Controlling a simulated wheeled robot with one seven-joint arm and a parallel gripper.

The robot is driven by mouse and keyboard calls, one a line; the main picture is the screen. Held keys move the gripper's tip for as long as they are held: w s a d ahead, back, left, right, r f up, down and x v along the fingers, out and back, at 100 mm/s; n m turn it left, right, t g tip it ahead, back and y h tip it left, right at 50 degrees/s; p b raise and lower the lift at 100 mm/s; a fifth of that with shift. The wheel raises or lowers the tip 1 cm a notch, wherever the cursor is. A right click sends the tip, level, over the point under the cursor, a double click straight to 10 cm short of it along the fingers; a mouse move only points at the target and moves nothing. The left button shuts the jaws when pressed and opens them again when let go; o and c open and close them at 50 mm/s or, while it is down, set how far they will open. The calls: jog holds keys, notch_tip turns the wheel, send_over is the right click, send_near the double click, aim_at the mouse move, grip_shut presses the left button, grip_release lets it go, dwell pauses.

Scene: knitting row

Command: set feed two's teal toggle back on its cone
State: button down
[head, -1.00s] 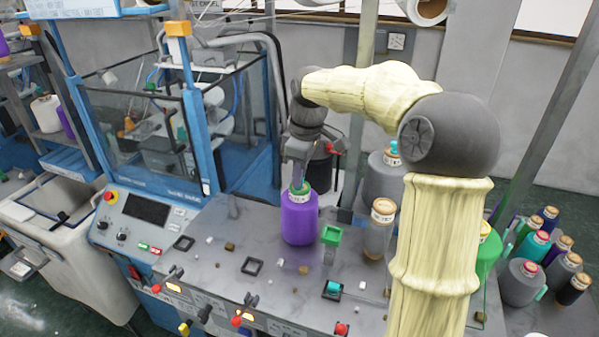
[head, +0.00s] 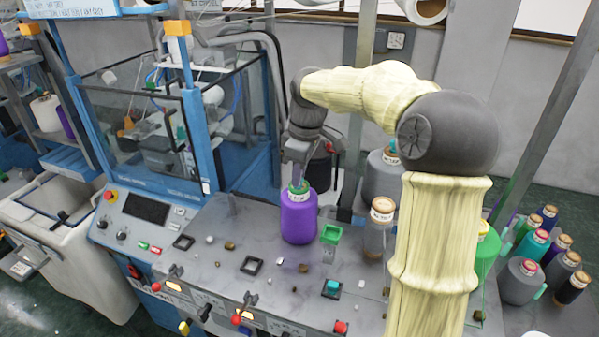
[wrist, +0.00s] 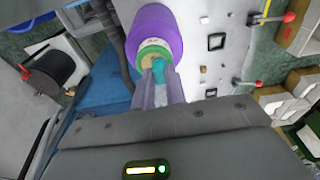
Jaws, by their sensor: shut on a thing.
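The purple cone (head: 299,216) stands upright on the grey machine table, with a green and tan top. My gripper (head: 298,183) is directly over this top, pointing down. In the wrist view my gripper (wrist: 159,76) is shut on a small teal toggle (wrist: 159,67), which sits between the fingertips against the green ring of the purple cone (wrist: 154,32). I cannot tell whether the toggle rests on the cone or is just above it. The fingers hide part of the cone top, and the toggle is hard to make out in the head view.
Right of the purple cone are a green square-topped piece (head: 331,235) and a brown-grey cone (head: 379,232). Red-knobbed levers (head: 237,320) line the front edge. A grey cone (head: 381,177) stands behind.

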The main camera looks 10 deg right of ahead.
jog(key=shift+f, duration=0.25)
jog(key=c, duration=1.4)
grip_release()
jog(key=shift+w, duration=0.1)
jog(key=shift+o, duration=0.2)
jog(key=shift+r, duration=0.15)
notch_tip(320, 180, up, 17)
jog(key=s+d, duration=0.1)
jog(key=shift+d+b, duration=0.3)
jog(key=shift+d, duration=0.05)
jog(key=shift+s, duration=0.15)
